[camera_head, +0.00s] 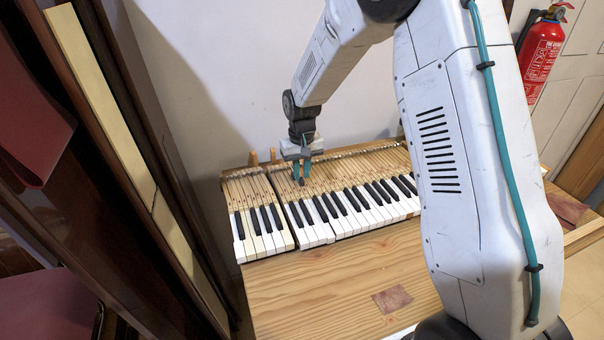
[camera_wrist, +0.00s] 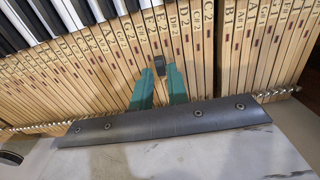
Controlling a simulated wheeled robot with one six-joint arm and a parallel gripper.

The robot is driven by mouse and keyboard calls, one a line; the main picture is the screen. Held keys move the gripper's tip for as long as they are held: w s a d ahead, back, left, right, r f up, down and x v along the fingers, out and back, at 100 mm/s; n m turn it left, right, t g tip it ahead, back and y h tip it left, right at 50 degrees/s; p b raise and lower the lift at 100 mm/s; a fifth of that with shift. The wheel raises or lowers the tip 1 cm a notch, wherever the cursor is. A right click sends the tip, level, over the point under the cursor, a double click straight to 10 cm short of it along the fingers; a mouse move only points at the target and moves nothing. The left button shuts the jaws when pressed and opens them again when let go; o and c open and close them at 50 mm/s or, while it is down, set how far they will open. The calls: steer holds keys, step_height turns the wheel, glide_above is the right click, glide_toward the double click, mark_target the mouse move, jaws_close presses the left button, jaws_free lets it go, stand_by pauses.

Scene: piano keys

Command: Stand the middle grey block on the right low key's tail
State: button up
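A small dark grey block (camera_wrist: 159,66) sits between the teal fingertips of my gripper (camera_wrist: 160,74) in the wrist view, with the tips against its two sides. In the head view my gripper (camera_head: 301,174) points down over the wooden key tails, and the block (camera_head: 301,182) shows as a dark spot at its tips. Whether the block touches the wood below is hard to tell. It lies over the tails near the labels E 2 and F 2. I see no other grey block, and I cannot pick out which key is the right low key.
The keyboard (camera_head: 372,208) has a separate short section (camera_head: 263,233) at its left, across a narrow gap. A pale wall rises behind. The wooden table (camera_head: 330,290) in front is bare except for a reddish patch (camera_head: 392,300).

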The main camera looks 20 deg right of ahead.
steer(key=shift+r, duration=0.1)
steer(key=o, duration=0.6)
steer(key=shift+c, duration=0.2)
steer(key=shift+r, duration=2.5)
